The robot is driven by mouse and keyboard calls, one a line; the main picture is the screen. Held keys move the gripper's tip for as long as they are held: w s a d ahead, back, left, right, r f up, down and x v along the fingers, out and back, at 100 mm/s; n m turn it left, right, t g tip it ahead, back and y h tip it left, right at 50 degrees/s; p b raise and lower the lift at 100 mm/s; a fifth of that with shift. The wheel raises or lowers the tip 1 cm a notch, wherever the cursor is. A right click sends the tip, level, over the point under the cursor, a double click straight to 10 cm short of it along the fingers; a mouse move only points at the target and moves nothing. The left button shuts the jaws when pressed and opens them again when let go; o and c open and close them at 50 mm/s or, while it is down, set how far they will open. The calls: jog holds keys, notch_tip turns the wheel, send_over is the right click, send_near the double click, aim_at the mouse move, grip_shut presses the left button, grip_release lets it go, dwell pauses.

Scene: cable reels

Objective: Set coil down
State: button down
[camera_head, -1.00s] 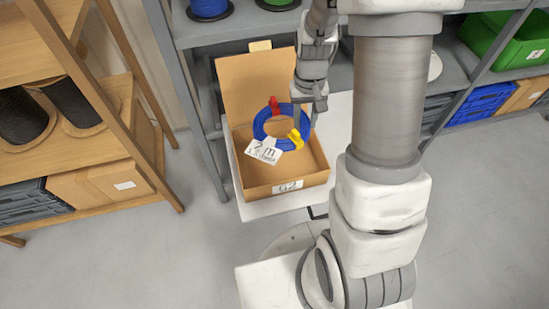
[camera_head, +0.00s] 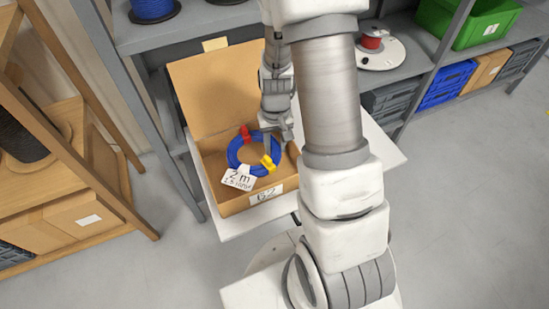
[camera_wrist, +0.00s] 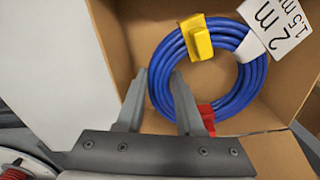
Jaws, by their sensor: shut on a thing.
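The blue cable coil (camera_head: 232,154) has a red clip, a yellow clip and a white "2 m" tag. It is inside the open cardboard box (camera_head: 237,203), whose front label appears to read B2. In the wrist view the coil (camera_wrist: 225,120) lies within the box walls (camera_wrist: 110,35), near the bottom. I cannot tell whether it touches the bottom. My gripper (camera_head: 279,140) reaches down into the box at the coil's right side. In the wrist view my gripper (camera_wrist: 160,74) has one finger outside the ring and one inside, shut on the coil near the red clip.
The box stands on a pale table (camera_head: 385,152) with its lid flap raised at the back. Grey shelves (camera_head: 405,68) with bins and reels stand behind. A wooden rack (camera_head: 75,235) is at left. A red cable reel (camera_head: 372,42) sits on the shelf.

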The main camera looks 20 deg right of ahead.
jog(key=shift+f+b, duration=0.7)
jog(key=shift+f, duration=1.5)
jog(key=shift+f, duration=0.15)
jog(key=c, duration=0.5)
grip_release()
jog(key=shift+c, duration=0.2)
